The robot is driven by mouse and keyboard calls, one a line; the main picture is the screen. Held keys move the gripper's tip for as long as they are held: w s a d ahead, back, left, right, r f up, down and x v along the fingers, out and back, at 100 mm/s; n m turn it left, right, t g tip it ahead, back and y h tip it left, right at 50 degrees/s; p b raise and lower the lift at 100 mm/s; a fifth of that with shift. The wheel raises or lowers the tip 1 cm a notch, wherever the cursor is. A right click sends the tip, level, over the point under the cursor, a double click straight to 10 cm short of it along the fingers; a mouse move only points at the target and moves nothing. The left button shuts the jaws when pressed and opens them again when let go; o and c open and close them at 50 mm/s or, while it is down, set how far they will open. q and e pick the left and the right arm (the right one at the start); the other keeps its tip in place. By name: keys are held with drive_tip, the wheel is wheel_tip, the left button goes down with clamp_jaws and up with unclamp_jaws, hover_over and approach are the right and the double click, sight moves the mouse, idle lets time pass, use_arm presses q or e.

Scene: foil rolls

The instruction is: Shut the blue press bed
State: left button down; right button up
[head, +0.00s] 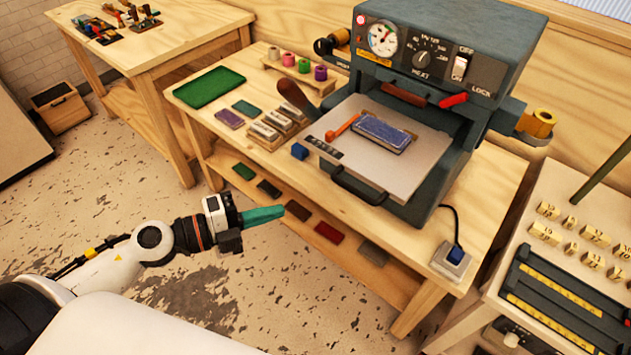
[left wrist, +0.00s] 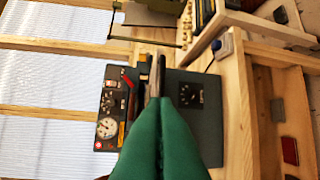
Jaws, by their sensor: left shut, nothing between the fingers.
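The blue-grey press (head: 430,75) stands on the wooden bench, with a gauge, a dial and a red lever on its front. Its bed (head: 340,150) is slid out toward me, with a light plate on top and a dark handle (head: 357,186) at its front edge. A blue block (head: 382,132) in a frame lies on the plate, with an orange-red tool beside it. My left gripper (head: 280,212) is shut and empty, low in front of the bench, left of and apart from the bed handle. The left wrist view shows its green fingers together and the press (left wrist: 130,105) beyond. My right gripper is not in view.
A lower shelf holds several coloured slabs. A type stand (head: 560,240) is at right. The floor around my left arm is clear.

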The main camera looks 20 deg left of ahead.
sight(337, 182)
use_arm(q)
drive_tip(key=p+x, duration=0.1)
drive_tip(key=x, duration=0.2)
drive_tip(key=w+a+p+x, duration=0.1)
drive_tip(key=p+x, duration=0.1)
drive_tip(key=x, duration=0.2)
drive_tip(key=p+x, duration=0.1)
drive_tip(key=x, duration=0.3)
drive_tip(key=shift+w+a+f, duration=0.2)
drive_tip(key=shift+w+a, duration=0.05)
drive_tip(key=shift+w, duration=0.2)
drive_tip(key=shift+w+f, duration=0.1)
drive_tip(key=shift+w, duration=0.3)
drive_tip(key=shift+a, duration=0.1)
